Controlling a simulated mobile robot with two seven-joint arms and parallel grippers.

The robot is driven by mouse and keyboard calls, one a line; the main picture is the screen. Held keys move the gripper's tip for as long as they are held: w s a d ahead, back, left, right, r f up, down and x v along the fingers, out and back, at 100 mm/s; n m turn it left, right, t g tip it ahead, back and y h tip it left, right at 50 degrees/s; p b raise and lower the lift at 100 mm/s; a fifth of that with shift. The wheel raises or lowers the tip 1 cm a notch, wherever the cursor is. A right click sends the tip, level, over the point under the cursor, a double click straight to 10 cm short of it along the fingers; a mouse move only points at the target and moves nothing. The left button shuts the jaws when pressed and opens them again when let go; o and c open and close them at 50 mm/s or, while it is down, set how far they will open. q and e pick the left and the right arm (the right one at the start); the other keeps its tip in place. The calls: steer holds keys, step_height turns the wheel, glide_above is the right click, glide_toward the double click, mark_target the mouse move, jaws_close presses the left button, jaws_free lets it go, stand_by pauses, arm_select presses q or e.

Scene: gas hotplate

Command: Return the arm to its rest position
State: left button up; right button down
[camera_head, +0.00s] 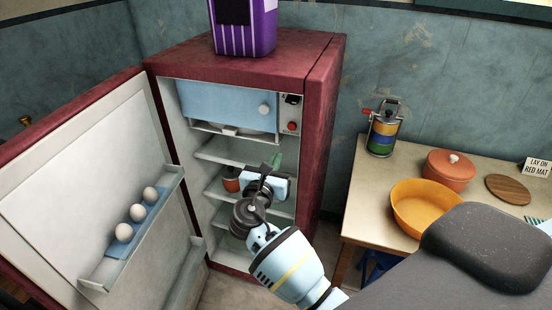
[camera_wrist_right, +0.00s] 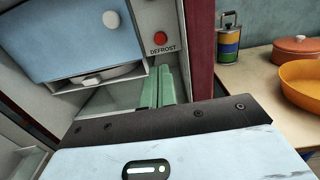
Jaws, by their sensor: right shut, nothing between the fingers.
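My right gripper (camera_head: 275,161) is in front of the open fridge (camera_head: 325,130), at the height of its middle shelves. Its pale blue forearm comes up from the bottom of the head view. In the right wrist view the two green fingers (camera_wrist_right: 159,86) lie side by side, shut and empty, below the freezer door and the defrost button. My left gripper is not in view.
The open fridge door (camera_head: 85,190) holds several eggs (camera_head: 137,212) at the left. A purple container (camera_head: 243,28) stands on top. A brown pot (camera_head: 231,179) sits on a shelf. The table (camera_head: 372,205) at right holds an orange bowl (camera_head: 418,212), lidded pot (camera_head: 450,172) and striped canister (camera_head: 382,133).

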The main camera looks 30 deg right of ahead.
stand_by(0.7)
steer(key=s+a+f+m+g+y, duration=0.1)
steer(key=s+a+f+m+y, duration=0.15)
steer(key=s+f, duration=0.4)
steer(key=s+a+f+m+y, duration=0.1)
steer(key=s+f+m+y, duration=0.25)
steer(key=f, duration=0.65)
steer(key=s+a+f+m+g+y, duration=0.1)
steer(key=s+f+m+y, duration=0.3)
steer(key=f, duration=0.4)
steer(key=s+a+f+m+y, duration=0.2)
steer(key=s+m, duration=0.5)
steer(key=s, duration=0.5)
steer(key=s+a+f+m+g+y, duration=0.1)
steer(key=s+a+f+m+y, duration=0.2)
steer(key=s+m, duration=0.4)
steer(key=s+a, duration=0.1)
steer(key=s, duration=0.4)
steer(key=shift+s+f+g+y, duration=0.15)
steer(key=shift+g+y, duration=0.15)
stand_by(2.1)
